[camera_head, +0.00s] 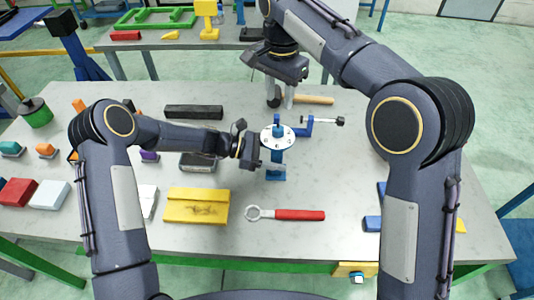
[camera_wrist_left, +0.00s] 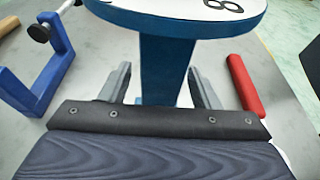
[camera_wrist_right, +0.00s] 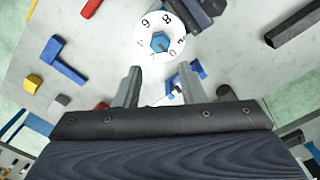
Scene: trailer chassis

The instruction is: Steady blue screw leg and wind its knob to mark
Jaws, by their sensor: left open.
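The blue screw leg (camera_head: 275,172) stands upright on the table. A white numbered dial (camera_head: 268,142) with a blue knob (camera_head: 278,132) is on its top. My left gripper (camera_head: 268,166) is open at the leg below the dial. In the left wrist view, the blue post (camera_wrist_left: 165,70) shows between the open fingers (camera_wrist_left: 162,88), with gaps on both sides. My right gripper (camera_head: 282,97) is open and empty, pointing down above and behind the dial. In the right wrist view, the dial (camera_wrist_right: 148,20) and knob (camera_wrist_right: 160,42) lie beyond the open fingers (camera_wrist_right: 160,88).
A blue clamp (camera_head: 308,128) is just right of the leg. A red-handled ring wrench (camera_head: 300,214) and a yellow block (camera_head: 196,192) lie in front. A black bar (camera_head: 193,112) and a wooden-handled hammer (camera_head: 312,99) are behind. Bare table lies right of the clamp.

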